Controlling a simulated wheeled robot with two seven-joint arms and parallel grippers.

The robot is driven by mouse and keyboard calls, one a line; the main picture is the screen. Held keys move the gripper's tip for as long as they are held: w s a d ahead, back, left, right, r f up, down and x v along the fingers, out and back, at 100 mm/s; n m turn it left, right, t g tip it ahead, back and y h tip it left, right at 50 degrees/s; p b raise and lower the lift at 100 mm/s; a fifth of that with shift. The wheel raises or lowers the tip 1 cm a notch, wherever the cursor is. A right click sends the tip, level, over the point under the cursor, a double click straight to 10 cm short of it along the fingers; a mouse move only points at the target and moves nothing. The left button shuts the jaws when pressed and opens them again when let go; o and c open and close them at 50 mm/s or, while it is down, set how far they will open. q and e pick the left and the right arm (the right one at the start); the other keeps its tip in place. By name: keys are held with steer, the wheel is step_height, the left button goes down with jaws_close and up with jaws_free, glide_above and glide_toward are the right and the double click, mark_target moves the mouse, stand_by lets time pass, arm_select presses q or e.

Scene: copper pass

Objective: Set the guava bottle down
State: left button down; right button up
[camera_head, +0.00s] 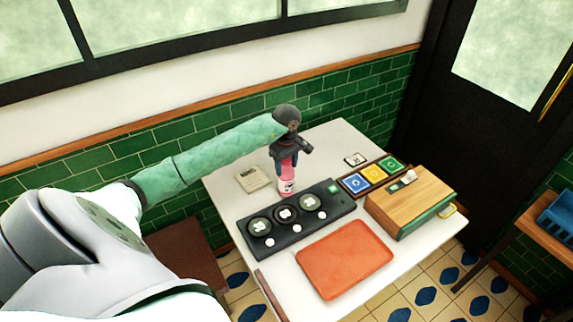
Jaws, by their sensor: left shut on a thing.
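A pink guava bottle (287,186) is upright at the back of the white table (229,207), behind the black panel. My left gripper (288,164) reaches in from the left and is shut on the bottle's upper part from above. The gripper hides the top of the bottle. The bottle's base looks at or very near the table surface; I cannot tell whether it touches. My right gripper is not in view.
A black panel with round dials (328,212), an orange tray (345,257), a wooden box (413,197) and a rack of coloured tiles (372,176) crowd the table. A small card (252,179) lies left of the bottle. Bare tabletop shows around the card.

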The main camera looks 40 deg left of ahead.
arm_select(q)
steer(key=c, duration=0.6)
jaws_free()
steer(key=shift+o, duration=0.2)
steer(key=shift+r, duration=0.15)
